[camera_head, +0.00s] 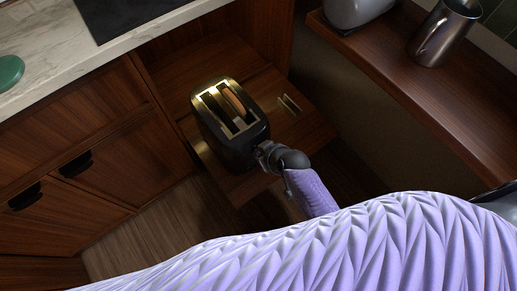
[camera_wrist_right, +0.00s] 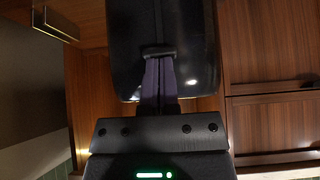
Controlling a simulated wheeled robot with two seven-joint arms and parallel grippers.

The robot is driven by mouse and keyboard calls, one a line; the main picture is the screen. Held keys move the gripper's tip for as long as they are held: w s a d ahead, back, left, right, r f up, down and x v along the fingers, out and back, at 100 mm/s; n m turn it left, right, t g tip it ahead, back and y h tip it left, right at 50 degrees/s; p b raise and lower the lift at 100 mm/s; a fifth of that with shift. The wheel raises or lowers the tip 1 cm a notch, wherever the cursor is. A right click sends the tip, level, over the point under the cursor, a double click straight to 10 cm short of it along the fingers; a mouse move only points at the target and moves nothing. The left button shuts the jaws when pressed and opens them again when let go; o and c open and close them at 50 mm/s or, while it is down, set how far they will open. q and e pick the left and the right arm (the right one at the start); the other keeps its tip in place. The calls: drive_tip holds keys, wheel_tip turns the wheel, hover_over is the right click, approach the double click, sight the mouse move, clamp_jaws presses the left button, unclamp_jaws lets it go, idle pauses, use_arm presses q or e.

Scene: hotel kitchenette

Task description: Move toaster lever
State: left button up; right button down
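The black toaster (camera_head: 243,148) with a pale metal top stands on a wooden pull-out shelf. A slice of bread (camera_head: 234,101) shows in its right-hand slot; the other slot looks empty. My right gripper (camera_head: 262,152) is at the toaster's near end. In the right wrist view, the toaster's dark end face (camera_wrist_right: 190,50) fills the upper middle. The right gripper's purple fingers (camera_wrist_right: 160,62) are close together, with their tips at the dark toaster lever (camera_wrist_right: 159,50). I cannot tell whether they touch it. My left gripper is not in view.
The wooden shelf (camera_head: 310,128) has bare room right of the toaster and a metal handle (camera_head: 290,104). Cabinets (camera_head: 105,165) stand at left below a pale counter (camera_head: 45,50). A wooden ledge (camera_head: 440,95) at right bears a metal cup (camera_head: 445,32) and a grey appliance (camera_head: 355,10).

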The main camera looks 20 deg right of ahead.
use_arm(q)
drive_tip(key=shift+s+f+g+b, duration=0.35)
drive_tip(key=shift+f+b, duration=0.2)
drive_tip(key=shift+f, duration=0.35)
use_arm(e)
drive_tip(key=s+f, duration=0.1)
drive_tip(key=f, duration=0.1)
drive_tip(key=s+d+f, duration=0.1)
drive_tip(key=shift+s+f, duration=0.4)
use_arm(q)
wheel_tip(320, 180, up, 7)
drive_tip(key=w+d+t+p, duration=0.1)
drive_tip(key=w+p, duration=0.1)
drive_tip(key=p, duration=0.5)
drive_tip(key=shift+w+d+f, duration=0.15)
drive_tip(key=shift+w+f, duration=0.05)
use_arm(e)
drive_tip(key=v, duration=1)
